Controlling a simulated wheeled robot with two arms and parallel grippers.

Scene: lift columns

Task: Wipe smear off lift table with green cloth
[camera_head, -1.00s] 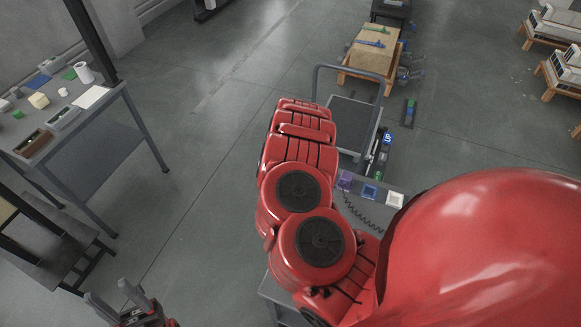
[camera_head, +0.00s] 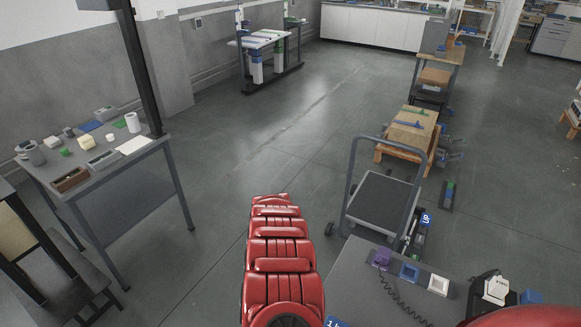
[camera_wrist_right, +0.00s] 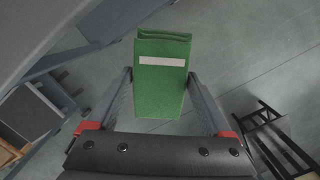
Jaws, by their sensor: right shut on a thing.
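In the right wrist view my right gripper (camera_wrist_right: 160,75) is shut on a folded green cloth (camera_wrist_right: 158,98) with a white stripe, one finger on each side. The cloth is clear of the floor seen behind it. In the head view the red arm covers the lower middle, and neither gripper nor the held cloth shows. I cannot make out a smear, nor tell for sure which surface is the lift table. A grey worktop (camera_head: 352,282) at the lower right carries purple, blue and white blocks and a coiled cord.
A grey table (camera_head: 103,172) with small items stands at left. A platform cart (camera_head: 383,200) is just beyond the worktop. A wooden stand (camera_head: 415,128) and a rack with upright columns (camera_head: 256,66) stand further back. Open floor (camera_head: 260,150) lies between.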

